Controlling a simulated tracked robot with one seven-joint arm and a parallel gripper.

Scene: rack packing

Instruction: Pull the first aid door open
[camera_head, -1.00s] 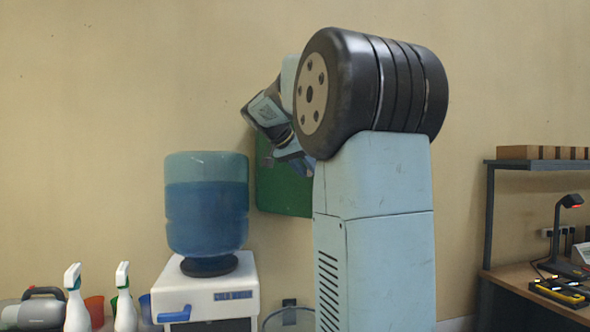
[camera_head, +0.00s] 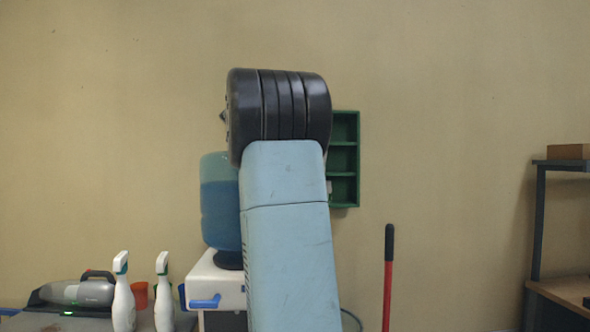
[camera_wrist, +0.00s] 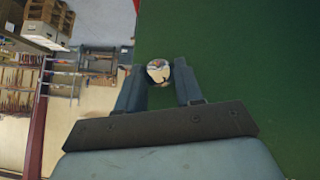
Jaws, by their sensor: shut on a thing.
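The green first aid cabinet (camera_head: 344,160) hangs on the wall behind my arm. Its right part shows as an open interior with green shelves; my arm hides its left part. The green door (camera_wrist: 240,70) fills the right of the wrist view, its edge standing out into the room. My gripper (camera_wrist: 158,72) is shut on the door's small round knob (camera_wrist: 157,67), one finger on either side. In the head view my gripper and the door are hidden behind my arm.
A water dispenser (camera_head: 212,275) with a blue bottle (camera_head: 218,205) stands left of my arm. Spray bottles (camera_head: 123,290) and a handheld vacuum (camera_head: 80,291) are further left. A red pole with a black grip (camera_head: 389,260) stands right of my arm. A bench (camera_head: 560,290) is far right.

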